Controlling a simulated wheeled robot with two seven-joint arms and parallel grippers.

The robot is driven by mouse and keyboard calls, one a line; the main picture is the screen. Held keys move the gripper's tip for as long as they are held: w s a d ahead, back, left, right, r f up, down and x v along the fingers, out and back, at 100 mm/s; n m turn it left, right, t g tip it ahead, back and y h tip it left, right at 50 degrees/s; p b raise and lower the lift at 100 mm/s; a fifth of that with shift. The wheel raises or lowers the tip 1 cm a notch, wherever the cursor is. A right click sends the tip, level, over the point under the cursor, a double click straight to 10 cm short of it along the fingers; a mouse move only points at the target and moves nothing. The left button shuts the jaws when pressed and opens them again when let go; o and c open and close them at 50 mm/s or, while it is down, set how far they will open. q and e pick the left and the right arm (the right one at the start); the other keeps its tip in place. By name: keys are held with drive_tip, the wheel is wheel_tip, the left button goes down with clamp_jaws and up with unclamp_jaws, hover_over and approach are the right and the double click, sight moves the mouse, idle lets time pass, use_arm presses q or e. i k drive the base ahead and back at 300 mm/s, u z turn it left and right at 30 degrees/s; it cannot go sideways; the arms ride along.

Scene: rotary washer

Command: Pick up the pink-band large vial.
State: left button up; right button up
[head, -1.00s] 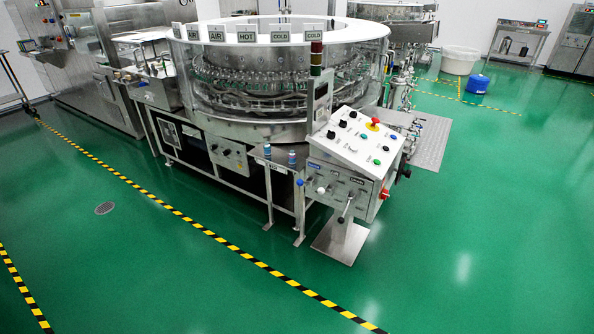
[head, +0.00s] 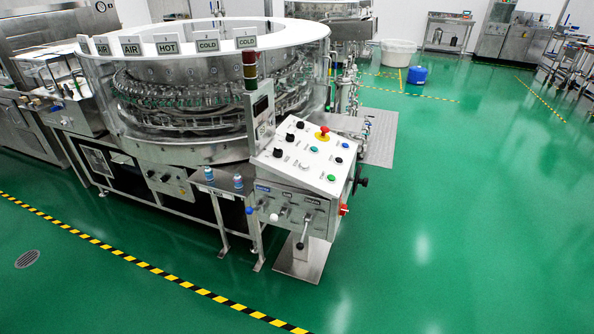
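Two small vials with bluish tops stand upright on a small steel side table (head: 219,190) in front of the rotary washer. One is the left vial (head: 208,174), the other the right vial (head: 238,182). They are too small to tell band colours or which is the pink-band large vial. Neither of my grippers is in view. The vials stand apart from each other, with nothing touching them from above.
The round washer (head: 190,70) stands behind the side table. A control console (head: 305,160) with buttons and a lever stands close on its right. Yellow-black floor tape (head: 130,252) crosses in front. Green floor is clear in front and right.

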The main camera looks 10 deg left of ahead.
sight(238, 181)
drive_tip(key=z, duration=0.55)
drive_tip(key=i, duration=1.7)
drive_tip(key=u, duration=1.25)
drive_tip(key=i, duration=0.65)
drive_tip(key=u, duration=0.7)
